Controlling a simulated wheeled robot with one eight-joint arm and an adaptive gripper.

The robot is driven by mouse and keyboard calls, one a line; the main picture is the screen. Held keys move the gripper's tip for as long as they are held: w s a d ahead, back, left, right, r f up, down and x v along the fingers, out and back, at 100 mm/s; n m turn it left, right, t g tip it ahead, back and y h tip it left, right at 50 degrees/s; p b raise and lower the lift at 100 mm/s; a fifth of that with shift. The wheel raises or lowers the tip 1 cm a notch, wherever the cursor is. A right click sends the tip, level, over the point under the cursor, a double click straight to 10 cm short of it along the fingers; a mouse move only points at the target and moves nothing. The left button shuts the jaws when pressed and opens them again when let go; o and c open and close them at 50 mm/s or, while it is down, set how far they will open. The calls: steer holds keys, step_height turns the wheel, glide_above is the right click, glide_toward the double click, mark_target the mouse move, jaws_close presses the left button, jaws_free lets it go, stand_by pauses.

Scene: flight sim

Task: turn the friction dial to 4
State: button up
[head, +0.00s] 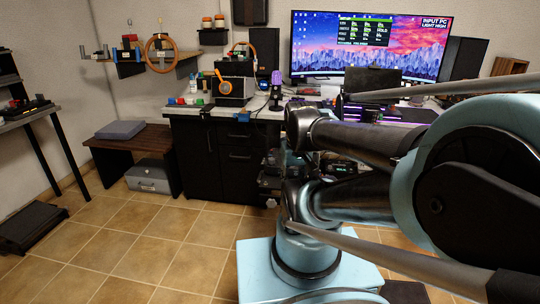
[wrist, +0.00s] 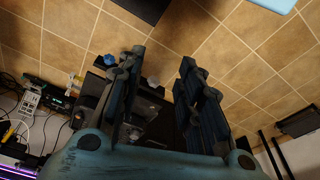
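I cannot single out a friction dial or read any dial numbers. In the head view a dark box with an orange round part (head: 223,84) stands on the left of the desk, too small to tell what it is. In the wrist view my gripper (wrist: 159,62) is open and empty, its two dark fingers apart. Between and beyond them are the tiled floor and a dark cabinet-like shape, and nothing touches the fingers. In the head view my arm's links cover the desk's middle and right front, and I cannot make out the gripper there.
The desk (head: 215,113) carries a monitor (head: 368,45) and several small coloured items. A steering wheel (head: 160,53) sits on a wall shelf. A low wooden bench (head: 128,150) and a grey case (head: 149,177) stand at left. The tiled floor (head: 150,245) at front left is clear.

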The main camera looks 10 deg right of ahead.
steer(key=shift+w, duration=0.25)
steer(key=shift+o, duration=2)
steer(key=shift+s+r, duration=0.2)
steer(key=shift+s, duration=0.05)
steer(key=w+r+n, duration=0.2)
steer(key=w+r, duration=0.5)
steer(key=w, duration=0.3)
steer(key=n+g, duration=0.2)
steer(key=n, duration=0.4)
glide_above(272, 158)
step_height(272, 158, down, 6)
steer(key=r, duration=0.1)
steer(key=f, duration=1.7)
steer(key=shift+s+a+f, duration=0.15)
steer(key=shift+s+f, duration=0.05)
steer(key=shift+f, duration=0.05)
